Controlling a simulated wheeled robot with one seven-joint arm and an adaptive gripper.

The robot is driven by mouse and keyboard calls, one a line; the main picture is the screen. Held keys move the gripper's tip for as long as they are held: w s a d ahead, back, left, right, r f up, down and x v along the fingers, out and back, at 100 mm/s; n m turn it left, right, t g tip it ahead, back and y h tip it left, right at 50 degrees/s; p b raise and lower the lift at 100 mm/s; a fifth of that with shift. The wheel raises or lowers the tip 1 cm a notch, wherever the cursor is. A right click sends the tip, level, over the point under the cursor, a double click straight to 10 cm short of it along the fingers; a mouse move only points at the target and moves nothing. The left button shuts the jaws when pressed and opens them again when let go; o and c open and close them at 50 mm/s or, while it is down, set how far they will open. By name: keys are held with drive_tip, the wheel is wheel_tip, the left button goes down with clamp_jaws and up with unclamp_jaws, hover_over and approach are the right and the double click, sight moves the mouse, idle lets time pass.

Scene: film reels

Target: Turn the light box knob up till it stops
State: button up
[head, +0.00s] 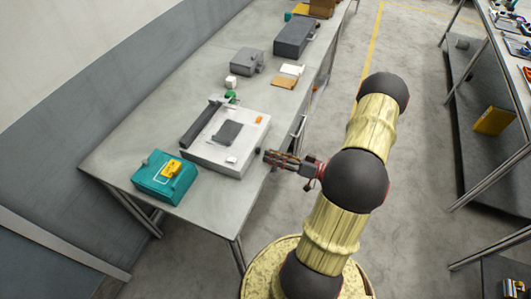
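The light box (211,157) is a flat, pale box on the grey workbench. A dark bar lies along its left side, and a dark grey plate (228,132) sits on its top. A small dark piece at its right edge, by the bench's front, looks like the knob (258,150); its setting is too small to read. My gripper (267,157) points left, with its fingertips close to this piece. I cannot tell whether they touch it. The fingers are too small to show whether they are open or shut.
A teal box (165,181) with a yellow item on top stands left of the light box. A green item (231,96), a white cube (231,82) and grey cases (294,37) are farther back. The bench edge and a handle (299,126) lie near my arm.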

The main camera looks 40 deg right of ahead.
drive_tip(key=v, duration=0.8)
idle(0.4)
